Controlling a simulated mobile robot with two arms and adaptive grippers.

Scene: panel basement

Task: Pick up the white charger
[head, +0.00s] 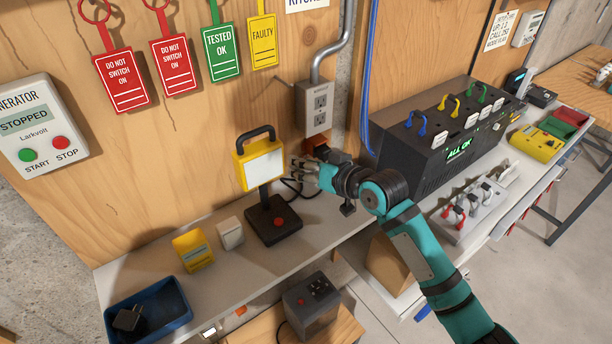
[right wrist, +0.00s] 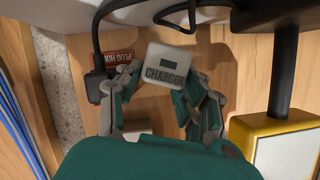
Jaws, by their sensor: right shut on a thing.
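The white charger (right wrist: 167,66), a small box marked CHARGER with a grey window, sits between the fingers of my right gripper (right wrist: 160,82) in the right wrist view. The gripper is shut on it. In the head view my right gripper (head: 303,170) is beside the yellow work lamp (head: 262,168), below the wall socket; the charger cannot be made out there. My left gripper is not in view.
A black cable and plug (right wrist: 98,85) lie close to the fingers, beside an orange plug holder (right wrist: 112,60). A white box (head: 230,234) and yellow box (head: 193,250) stand left of the lamp. A blue tray (head: 185,317) is at the shelf's left; a black power unit (head: 395,165) stands right.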

